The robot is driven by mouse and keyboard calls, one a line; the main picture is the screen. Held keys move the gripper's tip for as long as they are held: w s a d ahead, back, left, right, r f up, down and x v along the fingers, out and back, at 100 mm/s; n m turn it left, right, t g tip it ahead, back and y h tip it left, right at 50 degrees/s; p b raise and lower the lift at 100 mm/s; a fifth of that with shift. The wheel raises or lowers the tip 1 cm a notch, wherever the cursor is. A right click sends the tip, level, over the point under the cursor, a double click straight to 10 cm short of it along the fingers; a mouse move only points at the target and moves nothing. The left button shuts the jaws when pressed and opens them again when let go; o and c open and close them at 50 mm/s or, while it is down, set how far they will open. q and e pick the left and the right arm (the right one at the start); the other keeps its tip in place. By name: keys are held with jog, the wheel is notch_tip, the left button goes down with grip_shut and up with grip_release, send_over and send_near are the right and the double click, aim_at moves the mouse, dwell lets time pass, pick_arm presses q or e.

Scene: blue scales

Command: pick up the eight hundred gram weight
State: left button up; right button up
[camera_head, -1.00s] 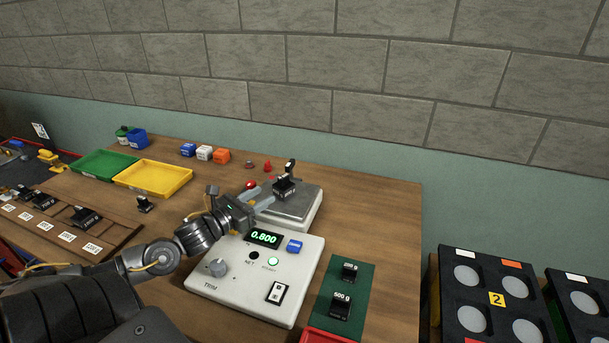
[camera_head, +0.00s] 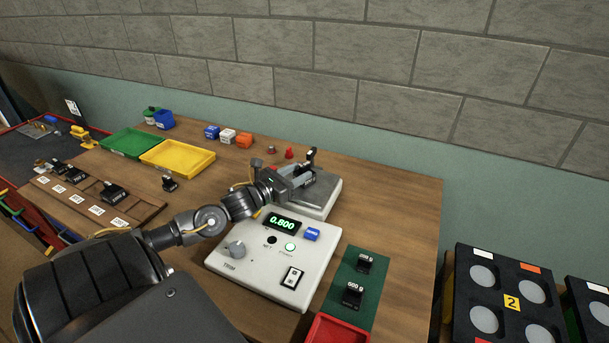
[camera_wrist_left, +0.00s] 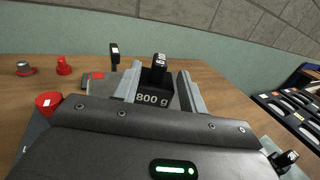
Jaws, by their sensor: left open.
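The eight hundred gram weight is a black block labelled "800 g" with a black knob, clearest in the left wrist view (camera_wrist_left: 154,92). It stands on the grey pan of the scale (camera_head: 325,194). In the head view the weight (camera_head: 310,180) is mostly hidden by my gripper. My left gripper (camera_head: 300,178) is open, with one finger on each side of the weight in the wrist view (camera_wrist_left: 160,92); I cannot tell whether the fingers touch it. The scale's green display (camera_head: 282,224) reads 0.800. My right gripper is not in view.
A black upright post (camera_wrist_left: 114,54) stands behind the pan. A green mat (camera_head: 360,286) with two black weights lies front right, beside a red tray (camera_head: 338,330). Green (camera_head: 130,142) and yellow (camera_head: 177,156) trays and a wooden weight rack (camera_head: 112,213) are to the left.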

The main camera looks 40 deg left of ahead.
aim_at(309, 165)
pick_arm(q)
jog(key=shift+w+r, duration=0.1)
jog(key=shift+w, duration=0.1)
jog(key=w+p, duration=0.2)
jog(key=w, duration=0.2)
jog(key=shift+w+d+f+p, duration=0.2)
jog(key=shift+w+p, duration=0.1)
jog(key=shift+w, duration=0.1)
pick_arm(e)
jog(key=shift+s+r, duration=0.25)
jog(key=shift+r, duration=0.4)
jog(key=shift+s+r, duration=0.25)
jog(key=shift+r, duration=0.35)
pick_arm(q)
jog(key=shift+a, duration=0.1)
grip_shut()
jog(key=shift+r, duration=0.15)
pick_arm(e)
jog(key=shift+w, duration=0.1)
